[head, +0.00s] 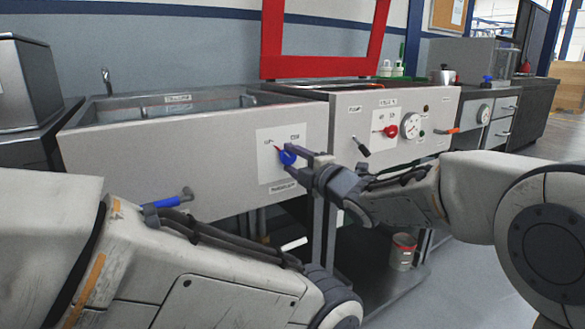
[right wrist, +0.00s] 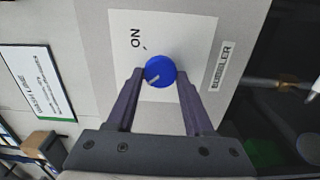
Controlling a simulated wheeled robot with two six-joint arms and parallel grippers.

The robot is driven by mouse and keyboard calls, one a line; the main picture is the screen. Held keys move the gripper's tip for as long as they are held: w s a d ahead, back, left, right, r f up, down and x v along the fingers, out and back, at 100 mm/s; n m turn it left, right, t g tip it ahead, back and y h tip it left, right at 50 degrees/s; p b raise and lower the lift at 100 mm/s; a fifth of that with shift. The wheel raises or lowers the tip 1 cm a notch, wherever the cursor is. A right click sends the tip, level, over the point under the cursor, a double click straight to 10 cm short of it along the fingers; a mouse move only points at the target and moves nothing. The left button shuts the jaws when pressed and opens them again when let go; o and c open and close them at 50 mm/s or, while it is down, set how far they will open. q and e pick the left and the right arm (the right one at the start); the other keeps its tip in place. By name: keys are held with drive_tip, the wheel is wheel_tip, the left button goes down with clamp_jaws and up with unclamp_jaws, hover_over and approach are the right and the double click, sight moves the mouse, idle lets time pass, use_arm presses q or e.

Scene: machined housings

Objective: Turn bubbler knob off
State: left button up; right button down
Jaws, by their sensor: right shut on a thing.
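The blue bubbler knob (head: 287,157) sits on a white plate (head: 270,172) on the front of the left sink unit. My right gripper (head: 293,161) is shut on this knob, one finger on each side. In the right wrist view the knob (right wrist: 160,71) lies between the two fingertips (right wrist: 160,76). Its pale pointer mark faces lower left there, away from the ON label (right wrist: 136,38). The BUBBLER label (right wrist: 221,66) is to its right. Any label behind the left finger is hidden. My left arm crosses the lower left of the head view; its gripper is out of frame.
A red knob (head: 390,131), a gauge (head: 410,126) and a black lever (head: 362,146) are on the unit to the right. A blue-handled valve (head: 167,202) sticks out below the sink front. A can (head: 402,251) stands on the lower shelf.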

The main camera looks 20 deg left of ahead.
drive_tip(key=shift+f, duration=0.1)
idle(0.5)
drive_tip(key=shift+c, duration=1.6)
unclamp_jaws()
drive_tip(key=p+v, duration=0.1)
drive_tip(key=v, duration=0.9)
drive_tip(key=shift+s+p, duration=0.2)
drive_tip(key=shift+p, duration=0.2)
drive_tip(key=shift+d, duration=0.2)
